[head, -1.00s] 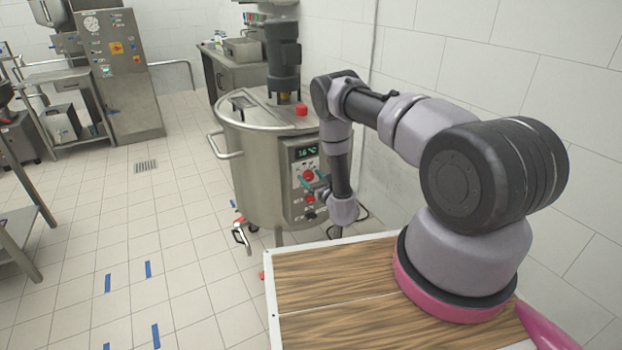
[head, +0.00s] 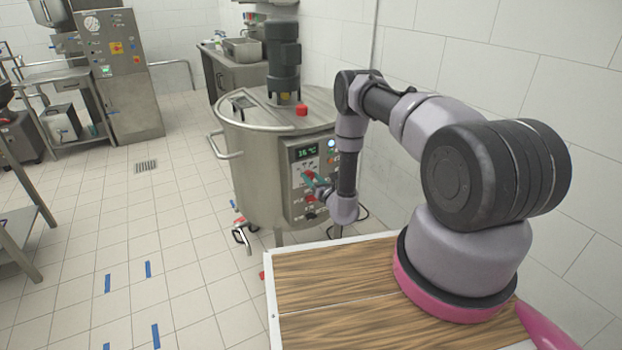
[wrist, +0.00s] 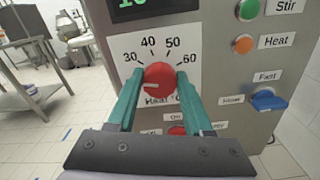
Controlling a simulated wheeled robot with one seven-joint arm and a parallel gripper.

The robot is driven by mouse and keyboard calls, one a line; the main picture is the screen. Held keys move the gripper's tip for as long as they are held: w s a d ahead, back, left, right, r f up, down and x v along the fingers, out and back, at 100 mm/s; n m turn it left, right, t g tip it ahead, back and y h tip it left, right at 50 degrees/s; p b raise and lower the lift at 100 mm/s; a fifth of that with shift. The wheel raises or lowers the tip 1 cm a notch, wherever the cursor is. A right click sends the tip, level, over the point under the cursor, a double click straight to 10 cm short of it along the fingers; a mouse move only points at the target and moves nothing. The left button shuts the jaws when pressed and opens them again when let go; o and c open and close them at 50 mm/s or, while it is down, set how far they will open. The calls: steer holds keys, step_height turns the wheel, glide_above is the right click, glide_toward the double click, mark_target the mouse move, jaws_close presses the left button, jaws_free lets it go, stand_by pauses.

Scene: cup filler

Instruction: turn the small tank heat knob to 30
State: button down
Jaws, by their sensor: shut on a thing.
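The small tank (head: 258,165) is a round steel vessel with a control panel on its front. In the wrist view the red heat knob (wrist: 158,76) sits below a printed dial (wrist: 160,45) marked 30, 40, 50 and 60. The knob's white mark points left and slightly down, below the 30. My gripper (wrist: 161,84) has its teal fingers on either side of the knob, shut on it. The gripper (head: 317,182) also shows at the panel in the head view, where it hides most of the knob. The lower dial label is partly covered.
Another red control (wrist: 177,131) lies just below my fingers. A wall stands close on the right; the floor left of the tank is open.

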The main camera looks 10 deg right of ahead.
steer(key=m, duration=0.4)
steer(key=shift+d+m, duration=0.1)
steer(key=shift+m, duration=0.3)
stand_by(0.4)
steer(key=shift+c, duration=1.5)
jaws_free()
steer(key=v, duration=1)
steer(key=shift+s+d, duration=0.15)
steer(key=shift+s, duration=0.2)
